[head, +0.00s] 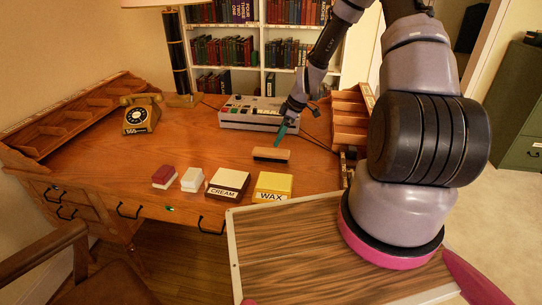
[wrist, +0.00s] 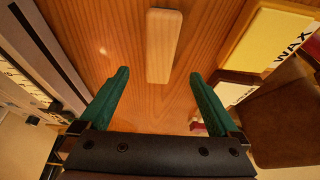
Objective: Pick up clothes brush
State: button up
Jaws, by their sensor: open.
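The clothes brush (head: 271,154) lies flat on the wooden desk, a small block with a light wood back and a darker underside. In the wrist view the brush (wrist: 163,46) shows as a long pale wooden bar, roughly upright in the picture. My gripper (head: 283,134) is above the desk just behind and over the brush in the head view. In the wrist view my gripper (wrist: 158,80) has its green fingers spread wide and empty, with the brush lying ahead between their lines, apart from both.
A yellow WAX box (head: 273,187), a CREAM box (head: 228,184), a white block (head: 192,179) and a red block (head: 165,176) stand near the desk's front edge. A grey device (head: 250,112) stands behind the brush. A telephone (head: 141,114) is at left. The desk's middle-left is clear.

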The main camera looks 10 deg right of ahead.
aim_at(271, 151)
jog(key=x, duration=0.9)
jog(key=shift+f, duration=0.2)
jog(key=shift+c, duration=0.3)
grip_shut()
